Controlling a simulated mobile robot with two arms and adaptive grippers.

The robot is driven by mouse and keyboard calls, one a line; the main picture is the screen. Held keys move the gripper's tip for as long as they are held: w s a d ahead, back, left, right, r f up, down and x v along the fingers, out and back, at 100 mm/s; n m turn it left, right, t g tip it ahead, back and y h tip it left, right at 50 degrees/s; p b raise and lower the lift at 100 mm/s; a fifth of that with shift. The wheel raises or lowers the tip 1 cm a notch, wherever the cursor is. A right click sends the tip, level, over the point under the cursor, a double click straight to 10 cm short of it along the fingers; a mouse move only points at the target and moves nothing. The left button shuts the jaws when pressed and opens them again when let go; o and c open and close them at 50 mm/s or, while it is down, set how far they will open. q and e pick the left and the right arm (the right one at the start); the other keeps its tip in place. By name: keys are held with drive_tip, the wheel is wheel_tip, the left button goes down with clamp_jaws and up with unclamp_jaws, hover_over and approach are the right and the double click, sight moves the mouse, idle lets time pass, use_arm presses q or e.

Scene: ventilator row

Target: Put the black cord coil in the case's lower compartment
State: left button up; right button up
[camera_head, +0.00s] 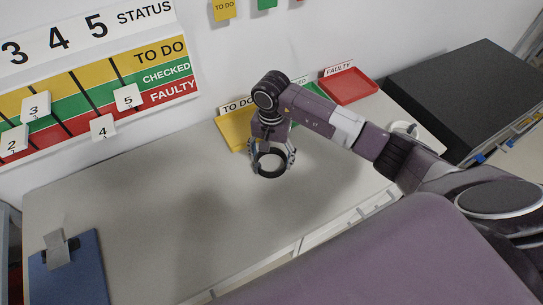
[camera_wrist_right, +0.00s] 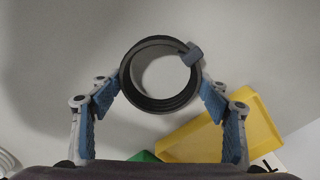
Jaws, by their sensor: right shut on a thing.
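The black cord coil (camera_head: 270,176) is a dark ring with a small grey tab, seen clearly in the right wrist view (camera_wrist_right: 160,104). My right gripper (camera_head: 272,161) is shut on it, with a blue-padded finger on each side of the ring. It holds the coil over the white worktop, in front of the yellow tray; the height above the top is hard to judge. My left gripper is not in view. I cannot make out a case with a lower compartment for certain; a large black box (camera_head: 460,85) stands at the right.
A yellow TO DO tray (camera_head: 234,132), a green tray (camera_head: 315,90) partly behind my arm, and a red FAULTY tray (camera_head: 348,86) line the back of the worktop (camera_head: 130,220). A blue clipboard (camera_head: 75,278) lies front left. A white coiled thing (camera_head: 404,128) lies right. The worktop's middle is clear.

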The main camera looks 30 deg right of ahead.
drive_tip(key=shift+f+b, duration=0.2)
drive_tip(key=shift+b, duration=0.1)
drive_tip(key=o, duration=1.3)
drive_tip(key=shift+r, duration=0.1)
